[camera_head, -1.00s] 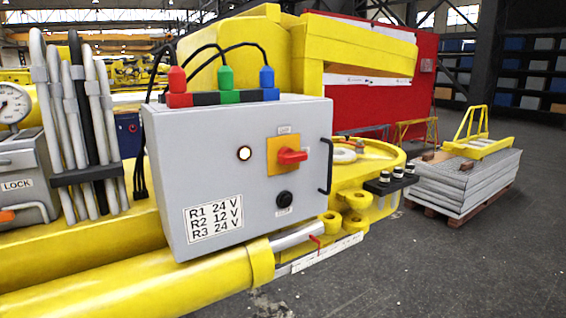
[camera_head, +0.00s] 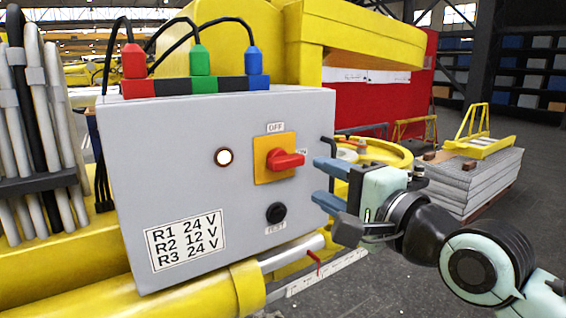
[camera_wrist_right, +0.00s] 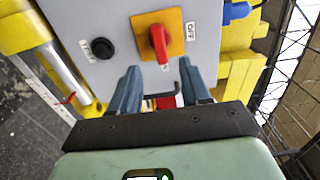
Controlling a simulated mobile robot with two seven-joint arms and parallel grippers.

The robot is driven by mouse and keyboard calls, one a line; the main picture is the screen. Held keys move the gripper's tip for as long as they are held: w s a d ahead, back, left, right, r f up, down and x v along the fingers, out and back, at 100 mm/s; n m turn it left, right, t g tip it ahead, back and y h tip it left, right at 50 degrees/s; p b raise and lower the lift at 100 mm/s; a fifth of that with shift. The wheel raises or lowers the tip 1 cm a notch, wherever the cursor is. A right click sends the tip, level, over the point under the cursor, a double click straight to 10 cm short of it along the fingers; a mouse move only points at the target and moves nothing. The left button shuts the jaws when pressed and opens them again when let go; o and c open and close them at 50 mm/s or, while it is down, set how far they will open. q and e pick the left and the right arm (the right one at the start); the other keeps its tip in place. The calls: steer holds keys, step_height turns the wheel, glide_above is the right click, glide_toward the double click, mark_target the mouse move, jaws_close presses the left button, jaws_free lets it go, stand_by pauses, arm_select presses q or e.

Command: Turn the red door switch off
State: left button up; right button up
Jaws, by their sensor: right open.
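The red door switch (camera_head: 286,160) is a rotary handle on a yellow-orange plate (camera_head: 273,170) on the front of a grey control box (camera_head: 200,140). Its handle points right, toward the "ON" label; "OFF" is above the plate. My right gripper (camera_head: 324,182) is open and empty, to the right of the switch and apart from it. In the right wrist view the switch handle (camera_wrist_right: 158,44) lies ahead of the open fingers (camera_wrist_right: 157,85). My left gripper is not in view.
A black test knob (camera_head: 276,212) sits below the switch and a lit white lamp (camera_head: 224,157) left of it. A black handle is at the box's right edge, partly behind my gripper. Red, green and blue plugs (camera_head: 200,62) with cables stand on top.

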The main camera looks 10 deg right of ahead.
mark_target(289, 165)
steer(key=p+x, duration=0.2)
steer(key=x, duration=0.9)
steer(key=shift+w+f+p, duration=0.1)
steer(key=shift+w+p, duration=0.15)
steer(key=shift+p, duration=0.05)
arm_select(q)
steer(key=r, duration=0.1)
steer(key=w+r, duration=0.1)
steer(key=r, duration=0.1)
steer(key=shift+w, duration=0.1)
arm_select(e)
steer(key=c, duration=0.7)
